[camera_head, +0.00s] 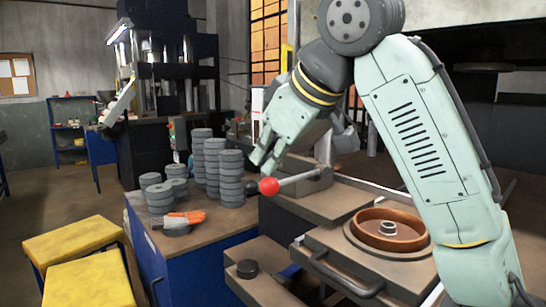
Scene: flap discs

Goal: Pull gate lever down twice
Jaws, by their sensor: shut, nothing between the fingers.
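The gate lever is a metal rod (299,179) with a red ball knob (269,186) at its left end. It sticks out to the left from a grey block on the machine, close to level. My pale green gripper (261,164) points down and to the left, with its fingertips just above the red knob in the picture. The fingers are shut with nothing in them. I cannot tell whether the fingertips touch the knob.
Stacks of grey discs (230,178) and an orange-and-grey glove (184,218) sit on the blue-sided bench to the left. A round copper-coloured mould (362,238) sits on the plate in front. Yellow-topped stools (92,285) stand at lower left.

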